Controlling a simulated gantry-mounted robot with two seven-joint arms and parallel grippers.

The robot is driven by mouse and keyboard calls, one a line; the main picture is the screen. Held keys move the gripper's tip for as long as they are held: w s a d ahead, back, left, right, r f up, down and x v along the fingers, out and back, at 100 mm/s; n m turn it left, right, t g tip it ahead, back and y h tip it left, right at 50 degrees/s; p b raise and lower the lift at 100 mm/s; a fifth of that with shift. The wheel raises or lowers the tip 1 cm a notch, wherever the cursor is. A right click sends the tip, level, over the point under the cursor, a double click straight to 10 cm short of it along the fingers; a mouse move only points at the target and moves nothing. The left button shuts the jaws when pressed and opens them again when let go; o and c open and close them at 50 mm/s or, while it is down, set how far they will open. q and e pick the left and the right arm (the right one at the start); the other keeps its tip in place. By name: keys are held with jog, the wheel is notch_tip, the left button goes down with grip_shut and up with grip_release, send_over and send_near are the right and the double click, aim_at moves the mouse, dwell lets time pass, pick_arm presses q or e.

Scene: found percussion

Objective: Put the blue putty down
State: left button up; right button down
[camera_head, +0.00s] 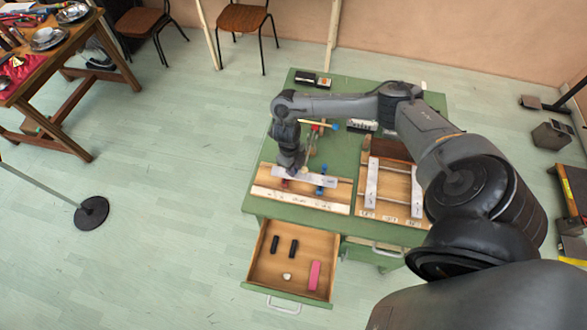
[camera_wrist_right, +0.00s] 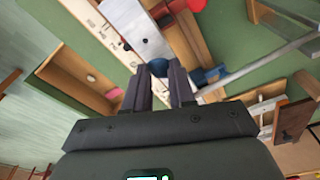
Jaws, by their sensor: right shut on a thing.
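My right gripper (camera_head: 292,170) is low over the front left of the green table, at a pale grey bar. In the right wrist view the fingers of this gripper (camera_wrist_right: 168,70) are close together with a small patch of blue putty (camera_wrist_right: 158,67) between their tips; the fingers hide most of it. The pale bar (camera_head: 318,180) lies across a wooden board (camera_head: 275,197), with red (camera_head: 284,184) and blue (camera_head: 321,190) pieces at its underside. I cannot tell whether the held putty touches the bar or board. My left gripper is not in view.
An open drawer (camera_head: 265,285) below the board holds two black cylinders (camera_head: 294,248), a pink block (camera_head: 315,275) and a small white item (camera_head: 287,276). A second wooden frame (camera_head: 390,207) with pale bars stands to the right. A blue-headed mallet (camera_head: 336,126) lies behind.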

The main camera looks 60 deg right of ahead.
jog(key=shift+f, duration=0.5)
jog(key=c, duration=0.9)
grip_release()
jog(key=shift+f, duration=0.1)
jog(key=shift+c, duration=0.2)
